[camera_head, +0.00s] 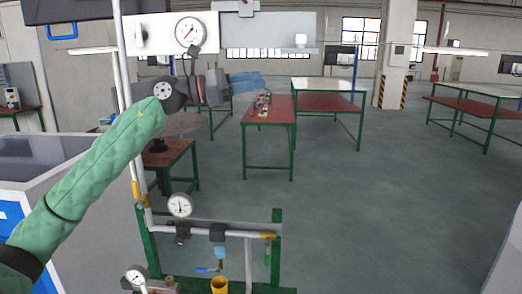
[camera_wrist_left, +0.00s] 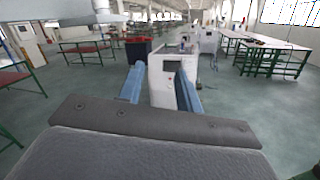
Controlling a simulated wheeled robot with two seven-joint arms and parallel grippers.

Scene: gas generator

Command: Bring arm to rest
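My left arm, in a green padded sleeve, reaches up from the lower left of the head view. My left gripper (camera_head: 246,79), with blue fingers, is raised in front of the rig and points to the right. In the left wrist view the two blue fingers of the left gripper (camera_wrist_left: 160,88) stand apart with nothing held between them. A white machine seen between them is in the background. My right arm and right gripper are not in view.
A green-framed pipe rig (camera_head: 277,250) with gauges (camera_head: 180,205) and a yellow cup (camera_head: 219,285) stands close in front. A white panel with a gauge (camera_head: 188,31) is above the left arm. A red-topped table (camera_head: 270,108) stands behind. Open floor (camera_head: 370,210) lies to the right.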

